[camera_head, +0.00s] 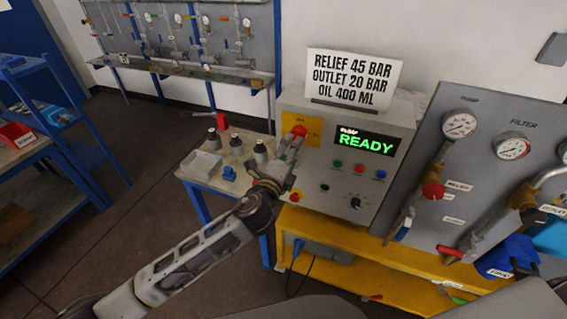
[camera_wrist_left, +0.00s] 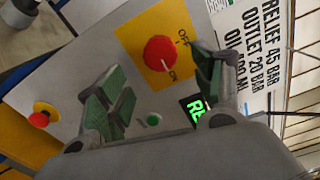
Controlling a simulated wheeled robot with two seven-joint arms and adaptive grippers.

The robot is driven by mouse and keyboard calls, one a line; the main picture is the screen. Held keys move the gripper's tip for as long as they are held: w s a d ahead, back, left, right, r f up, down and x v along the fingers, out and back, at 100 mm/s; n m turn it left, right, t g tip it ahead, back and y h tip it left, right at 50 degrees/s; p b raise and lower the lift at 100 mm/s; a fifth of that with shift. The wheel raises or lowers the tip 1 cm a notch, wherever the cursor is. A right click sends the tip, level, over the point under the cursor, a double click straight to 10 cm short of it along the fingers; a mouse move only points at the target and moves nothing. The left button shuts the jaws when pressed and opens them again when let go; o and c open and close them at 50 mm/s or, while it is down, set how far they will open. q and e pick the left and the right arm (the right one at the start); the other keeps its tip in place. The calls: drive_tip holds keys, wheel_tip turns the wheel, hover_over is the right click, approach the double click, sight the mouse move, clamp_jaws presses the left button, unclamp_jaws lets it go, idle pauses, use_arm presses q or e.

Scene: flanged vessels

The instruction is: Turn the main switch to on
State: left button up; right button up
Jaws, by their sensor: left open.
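The main switch is a red knob (camera_head: 299,130) on a yellow plate at the upper left of the grey control box (camera_head: 397,113). In the left wrist view the red knob (camera_wrist_left: 160,54) sits on its yellow plate (camera_wrist_left: 130,38) with OFF and ON markings. I cannot tell clearly which marking it points to. My left gripper (camera_head: 288,150) is open in front of the box, just below the knob in the head view. In the left wrist view its fingers (camera_wrist_left: 160,78) are spread, with the knob showing between and beyond them. My right gripper is not in view.
A green READY display (camera_head: 364,141), small buttons (camera_head: 359,168) and a black knob (camera_head: 355,203) are on the box. A red button on yellow (camera_head: 295,197) is low left. A white sign (camera_head: 353,78) stands on top. A gauge panel (camera_head: 480,150) is right.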

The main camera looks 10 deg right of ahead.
use_arm(q)
drive_tip(key=shift+v, duration=2.5)
drive_tip(key=shift+n, duration=0.3)
